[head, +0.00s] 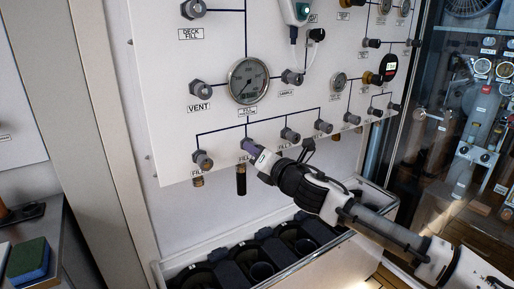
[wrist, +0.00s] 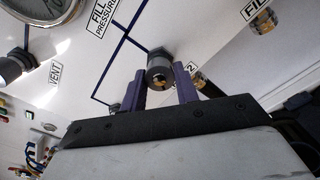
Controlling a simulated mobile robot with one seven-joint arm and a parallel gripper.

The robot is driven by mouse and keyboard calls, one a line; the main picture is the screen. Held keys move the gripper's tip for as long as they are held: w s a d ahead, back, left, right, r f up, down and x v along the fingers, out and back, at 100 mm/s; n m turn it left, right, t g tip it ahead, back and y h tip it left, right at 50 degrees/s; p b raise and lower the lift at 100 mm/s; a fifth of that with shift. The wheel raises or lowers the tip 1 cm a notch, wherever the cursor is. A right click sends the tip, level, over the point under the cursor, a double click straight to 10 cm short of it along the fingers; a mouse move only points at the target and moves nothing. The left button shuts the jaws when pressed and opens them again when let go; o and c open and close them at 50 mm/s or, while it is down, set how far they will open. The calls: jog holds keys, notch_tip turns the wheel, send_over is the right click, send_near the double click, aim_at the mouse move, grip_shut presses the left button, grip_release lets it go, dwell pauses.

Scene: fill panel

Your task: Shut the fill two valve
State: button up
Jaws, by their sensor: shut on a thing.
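The fill two valve is a round grey knob (wrist: 160,73) with a brass centre, on the white panel. In the wrist view it sits between the two purple fingers of my gripper (wrist: 160,85), and part of a "2" label shows just right of it. The fingers are shut on the knob. A dark hose end (head: 241,181) hangs below it. The knob's turn position cannot be told.
The fill one knob (head: 203,160) is close on the left, and another fill knob (head: 290,135) is on the right. A pressure gauge (head: 248,80) and vent knob (head: 196,88) are above. A white-edged trough (head: 166,268) with dark holders lies below the panel.

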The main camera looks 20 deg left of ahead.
jog(key=shift+r+m+p, duration=0.15)
jog(key=shift+m+p, duration=1.6)
jog(key=shift+m, duration=13.15)
jog(key=o, duration=1)
jog(key=shift+d, duration=0.1)
